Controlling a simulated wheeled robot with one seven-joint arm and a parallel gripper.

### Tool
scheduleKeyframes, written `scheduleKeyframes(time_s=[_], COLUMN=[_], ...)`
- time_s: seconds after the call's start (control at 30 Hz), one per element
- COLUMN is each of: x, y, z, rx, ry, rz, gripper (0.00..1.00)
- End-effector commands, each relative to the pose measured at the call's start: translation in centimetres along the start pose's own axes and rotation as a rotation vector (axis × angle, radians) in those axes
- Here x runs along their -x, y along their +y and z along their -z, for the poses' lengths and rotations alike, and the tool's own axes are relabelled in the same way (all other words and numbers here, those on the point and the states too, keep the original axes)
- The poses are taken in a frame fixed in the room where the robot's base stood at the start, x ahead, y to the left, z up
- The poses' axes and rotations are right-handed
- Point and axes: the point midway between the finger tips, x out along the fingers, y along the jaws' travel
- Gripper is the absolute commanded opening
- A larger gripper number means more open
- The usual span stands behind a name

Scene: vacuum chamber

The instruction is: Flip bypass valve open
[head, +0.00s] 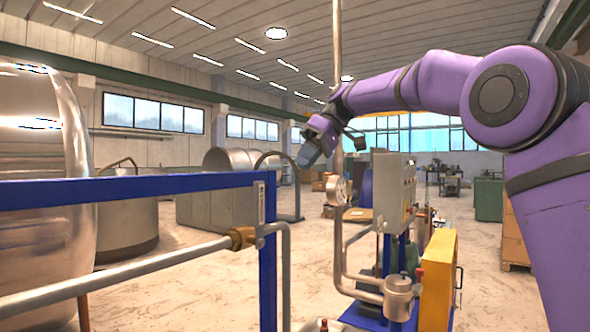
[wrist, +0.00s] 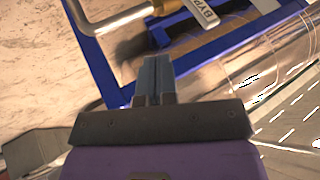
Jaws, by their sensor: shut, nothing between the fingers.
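The bypass valve shows as a brass body (head: 240,238) on a horizontal metal pipe beside the blue frame in the head view. Part of its brass (wrist: 170,5) shows at the top edge of the wrist view. A pale label (wrist: 204,12) whose visible letters read "BYP" sits beside it; a small label plate (head: 261,202) is on the blue post. I cannot make out the valve's handle clearly. My gripper (head: 308,157) is raised above and beyond the blue frame in the head view. Its fingers (wrist: 154,62) are together and empty, apart from the valve.
A blue frame rail (head: 150,187) crosses the left foreground. A vertical pipe (head: 338,60) stands close behind my gripper. A large metal tank (head: 45,160) is at left.

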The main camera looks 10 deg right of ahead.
Motion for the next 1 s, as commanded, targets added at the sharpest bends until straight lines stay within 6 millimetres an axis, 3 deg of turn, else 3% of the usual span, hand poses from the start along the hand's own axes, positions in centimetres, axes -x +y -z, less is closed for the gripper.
scheduleKeyframes(time_s=[0.47, 0.7, 1.0], x=[-8.8, -10.0, -10.4], y=[-0.1, -2.9, -3.6], z=[-0.1, 0.0, 0.0], rx=[0.0, 0.002, 0.0], ry=[-0.003, -0.002, -0.001], rz=[0.002, 0.0, -0.001], gripper=[0.0, 0.0, 0.0])
